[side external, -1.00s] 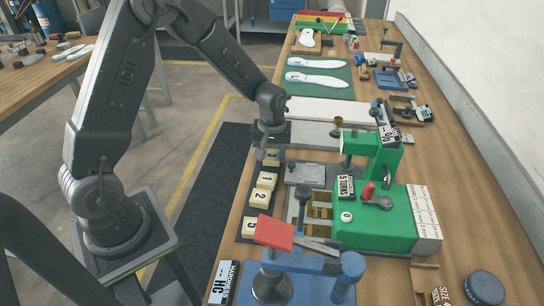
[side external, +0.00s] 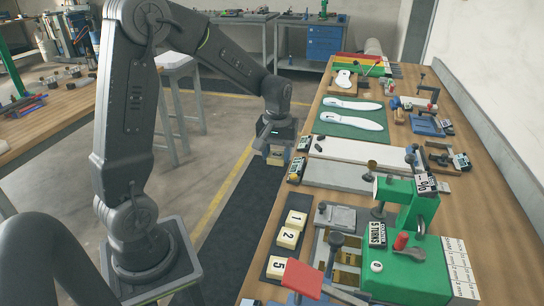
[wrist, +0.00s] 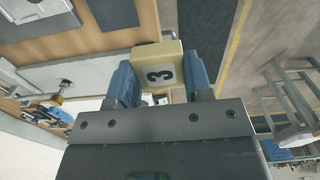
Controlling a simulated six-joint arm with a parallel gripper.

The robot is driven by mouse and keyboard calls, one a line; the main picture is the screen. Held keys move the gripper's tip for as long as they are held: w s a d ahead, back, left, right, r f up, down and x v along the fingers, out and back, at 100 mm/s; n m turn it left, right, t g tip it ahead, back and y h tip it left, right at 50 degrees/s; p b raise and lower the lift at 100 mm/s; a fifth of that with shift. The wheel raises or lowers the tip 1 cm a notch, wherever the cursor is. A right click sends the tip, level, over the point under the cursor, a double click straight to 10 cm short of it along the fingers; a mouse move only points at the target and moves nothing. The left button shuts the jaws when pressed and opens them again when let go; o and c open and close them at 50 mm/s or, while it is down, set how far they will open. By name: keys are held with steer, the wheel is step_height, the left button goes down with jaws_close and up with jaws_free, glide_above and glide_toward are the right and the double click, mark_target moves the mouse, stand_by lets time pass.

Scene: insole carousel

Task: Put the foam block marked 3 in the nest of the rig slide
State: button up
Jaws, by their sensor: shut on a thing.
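In the side view my gripper (side external: 276,157) holds the block (side external: 274,163) off the bench's left edge, over the dark floor mat. The green rig (side external: 408,268) stands on the bench, nearer the camera, with a metal slide and brass-coloured parts (side external: 346,252) on its left. I cannot clearly make out the nest.
Cream blocks marked 1 (side external: 296,219), 2 (side external: 288,237) and 5 (side external: 279,266) lie in a dark tray left of the rig. A red pad (side external: 303,278) stands in front. Pale boards (side external: 345,176) and a green mat (side external: 350,125) with white insoles lie farther back.

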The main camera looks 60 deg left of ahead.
steer(key=w+d, duration=0.6)
steer(key=d, duration=0.4)
glide_above(342, 217)
steer(key=shift+f, duration=3.75)
steer(key=shift+f, duration=0.5)
steer(key=o, duration=0.9)
steer(key=shift+o, duration=0.2)
steer(key=shift+r, duration=0.15)
